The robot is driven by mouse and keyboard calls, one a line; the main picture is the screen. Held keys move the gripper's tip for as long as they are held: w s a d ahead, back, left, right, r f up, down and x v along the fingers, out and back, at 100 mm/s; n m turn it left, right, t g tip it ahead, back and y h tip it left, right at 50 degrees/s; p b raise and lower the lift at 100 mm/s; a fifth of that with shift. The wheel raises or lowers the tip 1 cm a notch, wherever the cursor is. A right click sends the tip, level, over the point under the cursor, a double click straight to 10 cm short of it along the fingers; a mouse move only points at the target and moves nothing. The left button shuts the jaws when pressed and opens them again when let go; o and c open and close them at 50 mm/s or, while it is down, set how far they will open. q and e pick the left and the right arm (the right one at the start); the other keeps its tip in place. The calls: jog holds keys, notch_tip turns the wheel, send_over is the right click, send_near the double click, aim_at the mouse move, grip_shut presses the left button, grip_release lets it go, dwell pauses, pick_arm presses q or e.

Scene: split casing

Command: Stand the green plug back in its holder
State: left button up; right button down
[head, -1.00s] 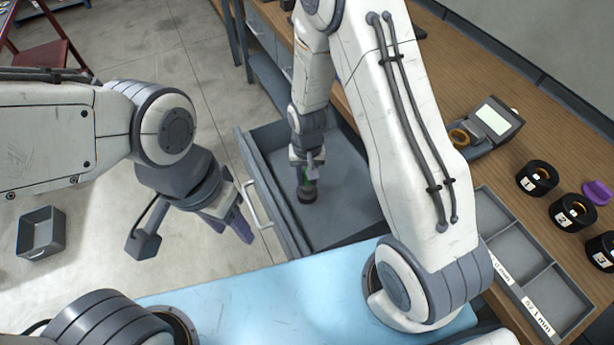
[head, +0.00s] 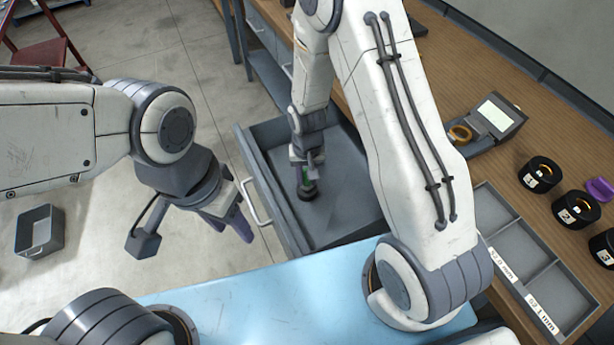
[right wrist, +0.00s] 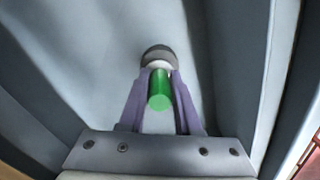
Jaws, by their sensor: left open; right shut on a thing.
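The green plug (right wrist: 160,92) is upright or nearly so between the purple fingers of my right gripper (right wrist: 160,80), which is shut on it. In the head view a bit of the plug's green (head: 306,176) shows at my right gripper (head: 305,168), low inside the open drawer (head: 340,222). A dark round piece (head: 307,192) is at the plug's far end. I cannot tell whether it is the holder or part of the plug, nor whether it touches the drawer floor. My left gripper (head: 231,224) is open and empty, outside the drawer.
On the wooden bench are black numbered rings (head: 540,174), a purple piece (head: 599,189), a display device (head: 497,118) and a compartment tray (head: 548,262) with labels. A grey bin (head: 40,232) is on the floor. The drawer walls stand close around my right gripper.

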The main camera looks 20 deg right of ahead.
jog(key=shift+f+b, duration=0.4)
jog(key=shift+f, duration=0.25)
jog(key=c, duration=0.5)
grip_release()
notch_tip(320, 180, up, 8)
jog(key=p, duration=0.7)
dwell(0.5)
